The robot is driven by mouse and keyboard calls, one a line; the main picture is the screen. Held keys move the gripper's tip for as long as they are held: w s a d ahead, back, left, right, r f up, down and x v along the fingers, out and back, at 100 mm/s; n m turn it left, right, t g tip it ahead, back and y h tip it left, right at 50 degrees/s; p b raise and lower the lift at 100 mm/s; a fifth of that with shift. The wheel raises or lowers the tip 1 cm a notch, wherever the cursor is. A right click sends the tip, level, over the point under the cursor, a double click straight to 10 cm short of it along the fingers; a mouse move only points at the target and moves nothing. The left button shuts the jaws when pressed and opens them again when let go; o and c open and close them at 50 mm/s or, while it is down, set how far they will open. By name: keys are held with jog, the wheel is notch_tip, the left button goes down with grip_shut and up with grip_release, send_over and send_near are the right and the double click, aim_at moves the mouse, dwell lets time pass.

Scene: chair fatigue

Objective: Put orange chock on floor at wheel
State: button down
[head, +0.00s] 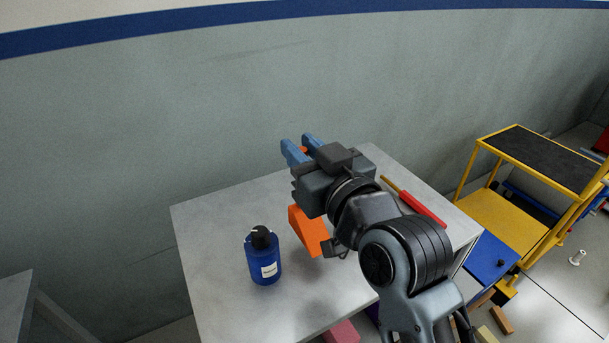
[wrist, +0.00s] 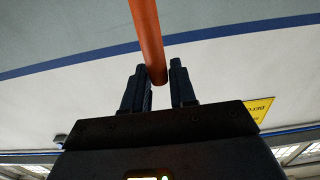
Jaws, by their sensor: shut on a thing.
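My gripper (head: 297,143) is above the grey table, its blue-grey fingers pointing toward the wall. It is shut on an orange rod (wrist: 147,35), which runs between the fingers in the wrist view. The orange chock (head: 308,230) shows as a wedge-shaped block below my gripper, partly hidden by my wrist. The rod looks like its handle, but my gripper hides where the two join. The chock appears to hang over the table; I cannot tell whether it touches the top. No wheel can be made out clearly.
A blue bottle (head: 262,262) with a black cap stands on the grey table (head: 210,215), left of the chock. A red-handled tool (head: 422,208) lies at the right. A yellow step frame (head: 490,215) and scattered blocks (head: 502,320) are on the floor at right.

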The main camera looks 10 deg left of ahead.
jog(key=shift+f, duration=2.05)
jog(key=shift+f, duration=0.2)
jog(key=c, duration=0.9)
grip_release()
jog(key=shift+r, duration=0.15)
jog(key=b+v, duration=0.2)
jog(key=v, duration=1)
jog(key=shift+d, duration=0.1)
